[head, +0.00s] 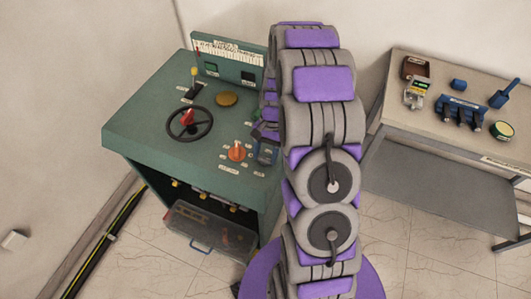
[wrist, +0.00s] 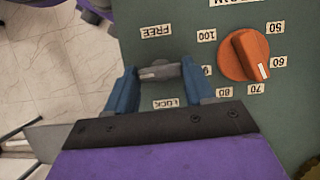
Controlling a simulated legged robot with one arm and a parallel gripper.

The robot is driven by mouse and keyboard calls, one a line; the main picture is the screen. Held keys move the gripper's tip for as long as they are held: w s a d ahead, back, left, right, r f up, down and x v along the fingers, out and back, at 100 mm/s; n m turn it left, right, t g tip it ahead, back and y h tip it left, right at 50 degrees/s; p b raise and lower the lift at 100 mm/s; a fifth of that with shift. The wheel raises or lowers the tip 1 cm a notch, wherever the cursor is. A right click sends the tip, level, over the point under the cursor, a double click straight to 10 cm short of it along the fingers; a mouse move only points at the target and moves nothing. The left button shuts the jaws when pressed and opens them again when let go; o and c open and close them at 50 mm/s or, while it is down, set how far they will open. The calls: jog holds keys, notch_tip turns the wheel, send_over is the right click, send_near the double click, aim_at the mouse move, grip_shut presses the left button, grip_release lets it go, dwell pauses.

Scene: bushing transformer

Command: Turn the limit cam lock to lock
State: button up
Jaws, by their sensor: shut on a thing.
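The limit cam lock (wrist: 160,72) is a small grey lever on the green panel in the wrist view. It lies roughly crosswise, between the FREE label (wrist: 155,31) above and the LOCK label (wrist: 170,103) below. My gripper (wrist: 158,78) has its two blue fingers on either side of the lever, shut on it. In the head view my gripper (head: 266,150) is at the right edge of the green console (head: 150,148), and the lever is hidden there.
An orange dial (wrist: 243,55) with number labels sits just right of my gripper. The console also carries a black handwheel (head: 189,124) and a yellow-tipped lever (head: 193,78). A bench (head: 400,118) with tools stands to the right.

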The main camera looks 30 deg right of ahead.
jog(key=shift+n, duration=0.3)
jog(key=n+g+h+p, duration=0.1)
jog(key=n+p, duration=0.1)
jog(key=n, duration=0.1)
jog(key=shift+w+a+n, duration=0.1)
jog(key=shift+a+n, duration=0.05)
jog(key=shift+n, duration=0.25)
jog(key=n+h, duration=0.1)
jog(key=n, duration=0.1)
jog(key=n+h+p, duration=0.1)
jog(key=n, duration=0.1)
jog(key=shift+a+r+g+p, duration=0.1)
jog(key=shift+g+p, duration=0.2)
jog(key=n+h+p, duration=0.1)
jog(key=n, duration=0.2)
jog(key=n+h+p, duration=0.1)
jog(key=n, duration=0.1)
jog(key=shift+a+n, duration=0.2)
jog(key=shift+n, duration=0.2)
jog(key=shift+n+t+h+p, duration=0.4)
jog(key=shift+n+h+p, duration=0.45)
jog(key=shift+n, duration=1.05)
jog(key=o, duration=1)
jog(key=shift+o, duration=0.2)
